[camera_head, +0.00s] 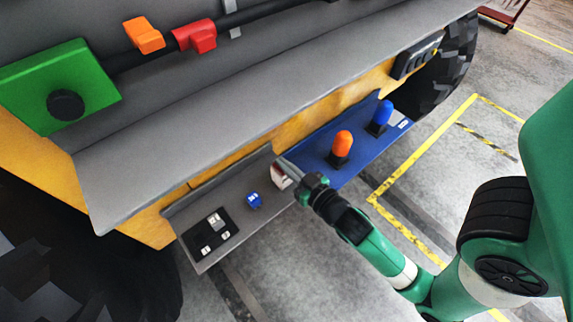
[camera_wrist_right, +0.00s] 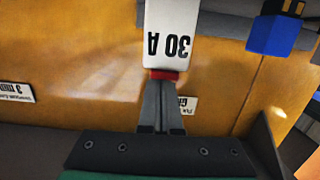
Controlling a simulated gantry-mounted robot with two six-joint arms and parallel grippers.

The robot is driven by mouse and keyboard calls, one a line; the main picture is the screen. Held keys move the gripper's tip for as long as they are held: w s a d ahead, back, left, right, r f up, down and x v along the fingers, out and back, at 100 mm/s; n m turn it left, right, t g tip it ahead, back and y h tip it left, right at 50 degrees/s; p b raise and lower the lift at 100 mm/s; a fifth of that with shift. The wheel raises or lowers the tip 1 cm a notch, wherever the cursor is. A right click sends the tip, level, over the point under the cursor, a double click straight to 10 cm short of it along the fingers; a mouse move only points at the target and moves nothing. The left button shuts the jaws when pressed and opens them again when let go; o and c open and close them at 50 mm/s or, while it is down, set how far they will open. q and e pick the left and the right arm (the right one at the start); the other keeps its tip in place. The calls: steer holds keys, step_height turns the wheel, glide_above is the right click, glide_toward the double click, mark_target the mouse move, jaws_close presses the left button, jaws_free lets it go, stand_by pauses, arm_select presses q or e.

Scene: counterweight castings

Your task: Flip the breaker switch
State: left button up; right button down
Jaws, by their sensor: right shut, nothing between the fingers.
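A white breaker block marked "30 A" (camera_wrist_right: 170,38) is upside down in the right wrist view, with a red part (camera_wrist_right: 166,75) at its lower end. In the head view the white and red breaker (camera_head: 280,178) sits on the grey lower shelf. My right gripper (camera_head: 298,178) is at the breaker, partly covering it. In the right wrist view its fingers (camera_wrist_right: 162,88) are shut, with the tips just at the red part. I cannot tell whether they touch it. My left gripper is not in view.
A blue cube (camera_head: 254,200) and a black switch panel (camera_head: 210,233) sit left of the breaker. An orange knob (camera_head: 342,144) and a blue knob (camera_head: 383,112) stand on the blue shelf to the right. The large grey ledge (camera_head: 270,110) overhangs behind.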

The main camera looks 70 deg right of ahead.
steer(key=shift+r, duration=0.25)
steer(key=r+p, duration=0.4)
steer(key=shift+w+d, duration=0.1)
steer(key=shift+w, duration=0.1)
steer(key=shift+s+a+b, duration=0.2)
steer(key=shift+s+b, duration=0.1)
steer(key=shift+s, duration=0.05)
steer(key=s+a+r+p, duration=0.2)
steer(key=s+a+r, duration=0.1)
steer(key=s, duration=0.4)
steer(key=shift+a+r, duration=0.15)
steer(key=shift+a, duration=0.6)
steer(key=shift+s, duration=0.1)
